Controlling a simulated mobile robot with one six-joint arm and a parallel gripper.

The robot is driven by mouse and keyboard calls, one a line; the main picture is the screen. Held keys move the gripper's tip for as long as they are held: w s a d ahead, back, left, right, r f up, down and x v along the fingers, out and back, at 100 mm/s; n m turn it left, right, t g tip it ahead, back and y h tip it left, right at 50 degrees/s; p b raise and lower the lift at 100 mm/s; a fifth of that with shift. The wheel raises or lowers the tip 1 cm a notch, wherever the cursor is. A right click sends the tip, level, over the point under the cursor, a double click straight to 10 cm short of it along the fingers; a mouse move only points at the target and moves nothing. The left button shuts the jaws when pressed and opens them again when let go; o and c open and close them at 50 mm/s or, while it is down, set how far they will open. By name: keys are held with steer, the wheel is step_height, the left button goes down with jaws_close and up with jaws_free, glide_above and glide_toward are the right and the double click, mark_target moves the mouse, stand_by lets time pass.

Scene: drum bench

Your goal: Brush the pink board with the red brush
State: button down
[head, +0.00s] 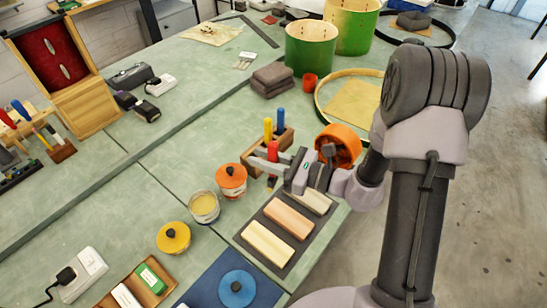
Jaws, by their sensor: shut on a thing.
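The red brush (272,151) stands upright at the near end of the small wooden brush holder (287,137). My gripper (268,160) is shut on the red brush. I cannot tell whether the brush's lower end is still in the holder. A yellow brush (267,128) and a blue brush (280,119) stand upright in the holder. The pink board (288,218) lies flat in the middle of a dark mat (296,243), between a cream board (268,243) and a pale board (317,202) partly under my gripper. The brush is apart from the pink board.
A blue lid (237,288) is in front. An orange ring-shaped thing (343,143) is behind my wrist. The bench's right edge is close to the mat.

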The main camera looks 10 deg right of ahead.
step_height(320, 180, down, 2)
steer(key=shift+f+b, duration=0.15)
steer(key=shift+b, duration=0.35)
steer(key=shift+f, duration=0.1)
steer(key=shift+f+b, duration=2.6)
steer(key=shift+f, duration=0.3)
steer(key=shift+f, duration=0.1)
steer(key=shift+f+b, duration=0.55)
steer(key=shift+b, duration=0.05)
steer(key=shift+f+b, duration=0.35)
